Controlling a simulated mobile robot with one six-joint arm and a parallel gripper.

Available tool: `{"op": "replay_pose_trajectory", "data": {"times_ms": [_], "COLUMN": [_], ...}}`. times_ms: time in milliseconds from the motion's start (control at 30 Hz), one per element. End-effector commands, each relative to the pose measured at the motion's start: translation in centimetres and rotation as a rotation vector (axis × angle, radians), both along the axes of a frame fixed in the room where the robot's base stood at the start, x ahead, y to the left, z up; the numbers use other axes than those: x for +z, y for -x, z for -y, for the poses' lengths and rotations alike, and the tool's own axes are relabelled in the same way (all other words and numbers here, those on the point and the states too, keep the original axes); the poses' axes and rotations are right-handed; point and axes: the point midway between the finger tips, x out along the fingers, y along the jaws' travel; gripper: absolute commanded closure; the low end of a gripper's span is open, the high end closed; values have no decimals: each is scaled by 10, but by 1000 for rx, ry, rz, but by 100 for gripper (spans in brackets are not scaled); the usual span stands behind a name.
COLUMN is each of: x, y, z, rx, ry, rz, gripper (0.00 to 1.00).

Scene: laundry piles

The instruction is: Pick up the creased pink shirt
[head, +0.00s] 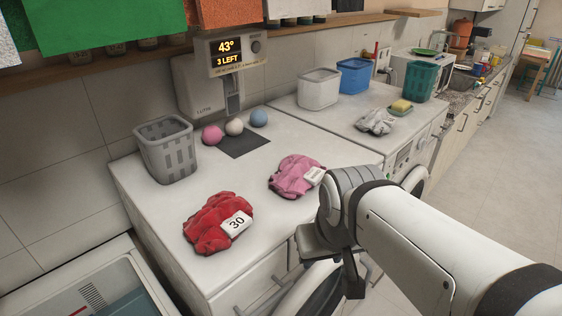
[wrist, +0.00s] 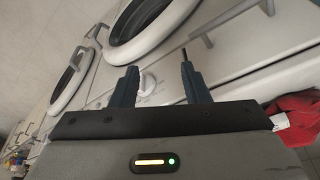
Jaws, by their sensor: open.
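The creased pink shirt (head: 292,176) lies crumpled on the white washer top in the head view, with a white tag at its right edge. My gripper (head: 352,278) hangs in front of the machine, below and to the right of the pink shirt and apart from it. In the wrist view my gripper (wrist: 157,80) has its two dark fingers spread with nothing between them. The fingers face the machine fronts. I cannot make out the pink shirt in the wrist view.
A red crumpled garment (head: 216,222) tagged 30 lies left of the pink shirt. Three balls sit near a dark mat (head: 244,143), beside a grey basket (head: 166,150). A grey garment (head: 375,122) lies on the farther machine. The washer top around the pink shirt is mostly clear.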

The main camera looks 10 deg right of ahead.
Motion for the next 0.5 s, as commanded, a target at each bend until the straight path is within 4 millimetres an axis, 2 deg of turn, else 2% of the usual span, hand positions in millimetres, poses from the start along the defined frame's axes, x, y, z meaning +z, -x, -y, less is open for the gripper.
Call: {"op": "replay_pose_trajectory", "data": {"times_ms": [167, 267, 500], "x": [19, 42, 96], "y": [-25, -57, -145], "z": [8, 7, -3], "rx": [-89, -208, -579], "ry": [0, 4, 29], "rz": [-13, -24, 0], "gripper": [45, 45, 45]}}
